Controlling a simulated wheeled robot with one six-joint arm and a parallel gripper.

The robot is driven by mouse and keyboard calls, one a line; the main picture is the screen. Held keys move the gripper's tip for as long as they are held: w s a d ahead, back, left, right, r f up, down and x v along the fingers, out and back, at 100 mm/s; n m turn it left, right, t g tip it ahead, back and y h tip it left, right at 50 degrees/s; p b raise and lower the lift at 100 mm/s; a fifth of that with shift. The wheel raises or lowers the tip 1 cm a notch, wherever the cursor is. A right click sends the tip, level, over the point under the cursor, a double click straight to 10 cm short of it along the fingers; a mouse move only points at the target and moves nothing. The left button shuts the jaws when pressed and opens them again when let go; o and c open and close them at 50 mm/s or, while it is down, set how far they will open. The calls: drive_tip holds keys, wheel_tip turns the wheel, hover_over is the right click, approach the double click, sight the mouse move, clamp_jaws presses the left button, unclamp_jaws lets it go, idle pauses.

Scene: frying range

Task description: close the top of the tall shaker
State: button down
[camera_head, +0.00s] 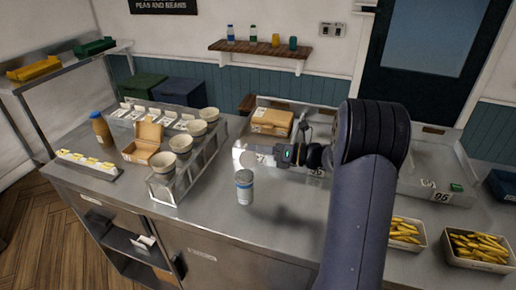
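The shaker (244,188) stands upright on the steel counter, left of the middle of the view. It has a pale body, a blue band near the top and a grey top; I cannot tell whether the top is open or shut. My gripper (256,157) reaches in from the right, just above and behind the shaker in the picture, apart from it as far as I can see. Its fingers are small and blend with the pale surfaces, so their opening is unclear.
A rack (189,168) with several cups stands left of the shaker, near an open carton (145,141) and a brown bottle (101,128). A closed carton (272,121) lies behind my gripper. Trays of fries (478,251) are at right. The counter in front of the shaker is clear.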

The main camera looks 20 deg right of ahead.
sight(252, 161)
drive_tip(key=shift+s, duration=0.1)
drive_tip(key=n+b, duration=0.1)
drive_tip(key=s+n+b, duration=0.1)
drive_tip(key=shift+a+r+n, duration=0.2)
drive_tip(key=shift+a+n, duration=0.1)
drive_tip(key=s+n+b, duration=0.1)
drive_tip(key=n+b, duration=0.2)
drive_tip(key=s+a+n+b, duration=0.1)
drive_tip(key=n+b, duration=0.2)
drive_tip(key=s+a+n+b, duration=0.1)
drive_tip(key=s+n+b, duration=0.1)
drive_tip(key=n+b, duration=0.1)
drive_tip(key=shift+s+a+f, duration=0.1)
drive_tip(key=shift+a, duration=0.1)
drive_tip(key=s+a+f+n+b, duration=0.2)
drive_tip(key=f+n+b, duration=0.3)
drive_tip(key=n+b, duration=0.8)
drive_tip(key=s+b, duration=0.1)
drive_tip(key=b, duration=0.4)
drive_tip(key=shift+s, duration=0.25)
